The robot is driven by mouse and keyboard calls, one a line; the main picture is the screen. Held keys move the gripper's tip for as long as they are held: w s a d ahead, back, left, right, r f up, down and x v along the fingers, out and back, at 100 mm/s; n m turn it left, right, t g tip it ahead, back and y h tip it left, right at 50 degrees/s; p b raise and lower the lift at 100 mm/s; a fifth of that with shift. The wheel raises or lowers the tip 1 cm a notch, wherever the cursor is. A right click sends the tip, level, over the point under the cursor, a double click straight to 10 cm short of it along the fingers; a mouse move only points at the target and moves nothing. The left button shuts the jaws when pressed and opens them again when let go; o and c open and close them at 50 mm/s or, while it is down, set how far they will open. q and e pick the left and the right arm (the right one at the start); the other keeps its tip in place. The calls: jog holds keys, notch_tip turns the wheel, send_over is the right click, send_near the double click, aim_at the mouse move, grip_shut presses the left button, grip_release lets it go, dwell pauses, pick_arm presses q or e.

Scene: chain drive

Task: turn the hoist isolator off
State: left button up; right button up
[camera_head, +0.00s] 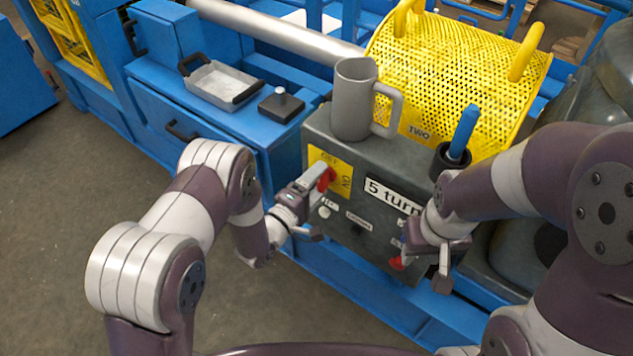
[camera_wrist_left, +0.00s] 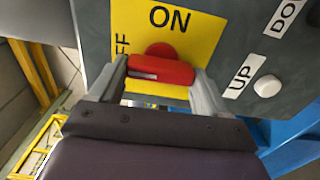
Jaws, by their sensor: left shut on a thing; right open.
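The hoist isolator is a red handle (camera_wrist_left: 162,70) on a yellow plate (camera_wrist_left: 205,25) marked ON and OFF, on the front of a grey control box (camera_head: 385,225). In the left wrist view the handle lies across the picture between the fingers, below the word ON, with OFF at the left, partly covered. The red handle also shows in the head view (camera_head: 325,180). My left gripper (camera_wrist_left: 160,82) is shut on it, a finger at each end. My right gripper (camera_head: 425,268) is open at the box's lower right, near a small red part (camera_head: 396,263).
A grey mug (camera_head: 352,105) stands on the box, beside a black cup (camera_head: 450,158) holding a blue-handled tool. A yellow perforated guard (camera_head: 450,75) is behind. A metal tray (camera_head: 220,84) and a black block (camera_head: 281,105) sit on the blue bench. White UP button (camera_wrist_left: 267,86) is close by.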

pick_arm(q)
jog(key=shift+w+r, duration=0.15)
jog(key=o, duration=0.9)
jog(key=shift+o, duration=0.6)
jog(key=v, duration=1.2)
jog(key=shift+s+a+p, duration=0.2)
jog(key=shift+s+p, duration=0.1)
jog(key=shift+p, duration=0.1)
